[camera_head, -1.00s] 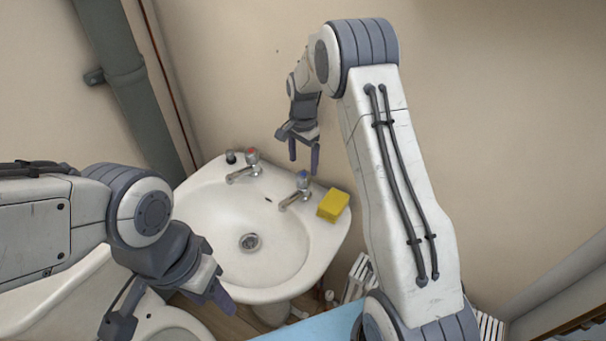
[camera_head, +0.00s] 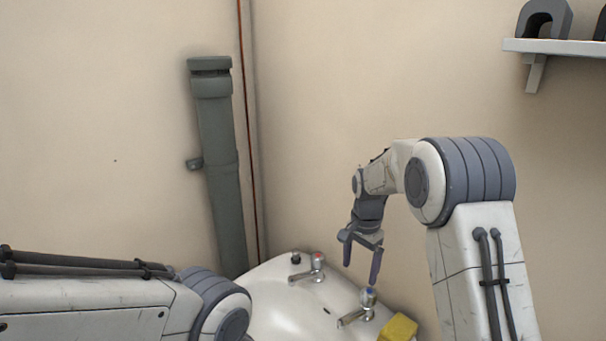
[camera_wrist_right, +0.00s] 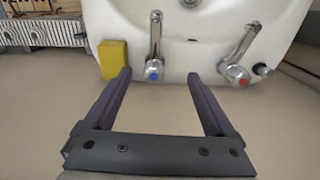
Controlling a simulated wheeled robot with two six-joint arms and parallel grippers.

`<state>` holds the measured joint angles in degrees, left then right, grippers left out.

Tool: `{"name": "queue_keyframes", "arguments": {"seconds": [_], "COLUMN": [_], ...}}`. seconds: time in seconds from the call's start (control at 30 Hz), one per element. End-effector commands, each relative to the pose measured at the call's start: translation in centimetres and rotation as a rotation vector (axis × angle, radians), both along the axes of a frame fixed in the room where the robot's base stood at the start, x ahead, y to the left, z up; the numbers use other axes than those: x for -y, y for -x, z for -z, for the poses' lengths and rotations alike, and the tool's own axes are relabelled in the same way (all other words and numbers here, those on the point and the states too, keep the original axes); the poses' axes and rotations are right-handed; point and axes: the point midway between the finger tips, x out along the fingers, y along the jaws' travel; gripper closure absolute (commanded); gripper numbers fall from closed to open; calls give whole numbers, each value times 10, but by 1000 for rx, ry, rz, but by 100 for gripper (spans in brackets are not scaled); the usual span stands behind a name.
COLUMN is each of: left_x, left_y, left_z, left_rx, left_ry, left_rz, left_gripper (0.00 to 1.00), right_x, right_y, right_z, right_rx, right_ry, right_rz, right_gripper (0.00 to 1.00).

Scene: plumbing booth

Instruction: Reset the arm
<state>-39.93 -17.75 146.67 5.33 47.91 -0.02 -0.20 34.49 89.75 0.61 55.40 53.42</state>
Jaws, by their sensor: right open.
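My right gripper (camera_head: 361,262) is open and empty above the back rim of the sink, near the blue-marked tap (camera_head: 360,306). In the right wrist view its two fingers (camera_wrist_right: 160,85) are spread apart, with the blue-marked tap (camera_wrist_right: 154,50) seen between and beyond them. My left arm comes in at the lower left of the head view; its gripper is out of the frame.
A white sink (camera_head: 275,300) has a red-marked tap (camera_head: 313,268) and a yellow sponge (camera_head: 398,329) on its rim. A grey pipe (camera_head: 216,150) runs down the wall. A shelf (camera_head: 560,47) juts out at upper right.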

Motion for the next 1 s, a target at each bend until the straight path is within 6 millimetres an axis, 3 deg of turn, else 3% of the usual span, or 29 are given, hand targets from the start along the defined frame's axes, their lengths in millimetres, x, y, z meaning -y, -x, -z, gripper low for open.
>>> {"name": "queue_keyframes", "arguments": {"seconds": [0.03,0.1,0.23,0.33,0.5,0.6,0.7,1.0], "left_x": [0,0,0,0,0,0,0,0], "left_y": [0,0,0,0,0,0,0,0], "left_z": [0,0,0,0,0,0,0,0], "left_rx": [0,0,0,0,0,0,0,0], "left_ry": [0,0,0,0,0,0,0,0], "left_rz": [0,0,0,0,0,0,0,0], "left_gripper": [50,50,50,50,50,50,50,50], "right_x": [-28,-63,-115,-137,-143,-139,-135,-134], "right_y": [19,53,132,197,287,318,334,337], "right_z": [-16,-34,-57,-66,-63,-58,-55,-54], "right_rx": [9,16,32,44,63,72,74,75], "right_ry": [-5,-12,-25,-36,-51,-56,-59,-59], "right_rz": [-115,-301,-671,-948,-1332,-1475,-1551,-1568], "right_gripper": [10,10,10,10,10,10,10,10]}}
